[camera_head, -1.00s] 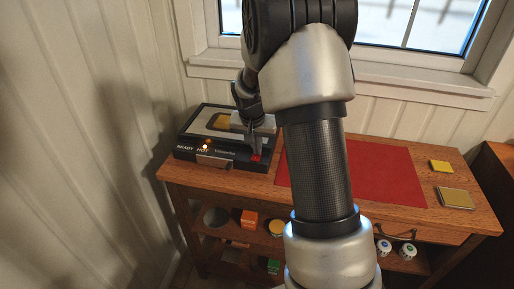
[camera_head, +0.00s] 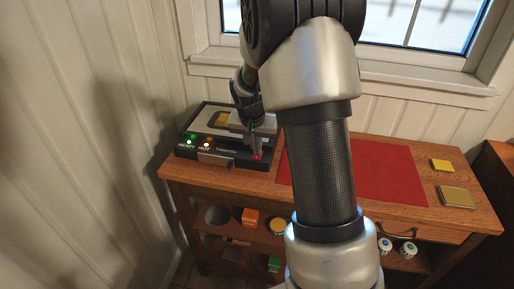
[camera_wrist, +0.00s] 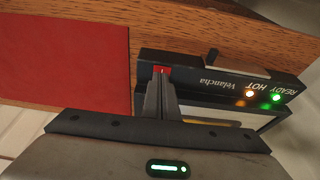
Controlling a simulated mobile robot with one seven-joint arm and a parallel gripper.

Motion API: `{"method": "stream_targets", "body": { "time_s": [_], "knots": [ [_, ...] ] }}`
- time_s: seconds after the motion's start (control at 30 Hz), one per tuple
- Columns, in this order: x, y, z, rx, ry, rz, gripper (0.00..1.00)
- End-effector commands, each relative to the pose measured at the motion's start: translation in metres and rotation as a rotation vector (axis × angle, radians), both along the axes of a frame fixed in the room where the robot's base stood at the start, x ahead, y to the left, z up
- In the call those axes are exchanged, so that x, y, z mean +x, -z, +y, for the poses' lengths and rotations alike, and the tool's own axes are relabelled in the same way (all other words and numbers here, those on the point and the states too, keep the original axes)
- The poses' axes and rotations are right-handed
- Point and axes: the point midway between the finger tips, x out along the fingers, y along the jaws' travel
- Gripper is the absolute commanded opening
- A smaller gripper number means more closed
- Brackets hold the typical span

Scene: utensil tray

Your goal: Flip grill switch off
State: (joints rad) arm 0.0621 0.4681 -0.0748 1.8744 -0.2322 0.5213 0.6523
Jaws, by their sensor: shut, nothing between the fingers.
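The grill (camera_head: 190,141) is a black box with a light top panel at the left end of the wooden table. On its front, the green READY lamp (camera_head: 191,142) and the orange HOT lamp (camera_head: 207,146) are lit. The red switch (camera_head: 257,157) sits at the right end of the front panel. My gripper (camera_head: 256,153) is shut and empty, with its fingertips at the switch. In the wrist view the fingertips (camera_wrist: 161,77) overlap the lower part of the red switch (camera_wrist: 162,70). I cannot tell whether they press on it.
A red mat (camera_head: 392,178) lies right of the grill on the wooden table (camera_head: 447,221). Yellow squares (camera_head: 440,165) lie at the right end. A shelf below holds several small items. Walls close in behind and at the left.

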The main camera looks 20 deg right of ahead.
Motion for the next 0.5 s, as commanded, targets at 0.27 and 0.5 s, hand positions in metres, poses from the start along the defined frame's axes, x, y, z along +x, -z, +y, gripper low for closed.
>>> {"method": "stream_targets", "body": {
  "time_s": [0.27,0.5],
  "knots": [
    [-0.005,-0.068,0.003,-0.002,0.0,-0.017,0.0],
    [-0.018,-0.11,0.011,-0.002,0.0,-0.017,0.0]
  ]
}}
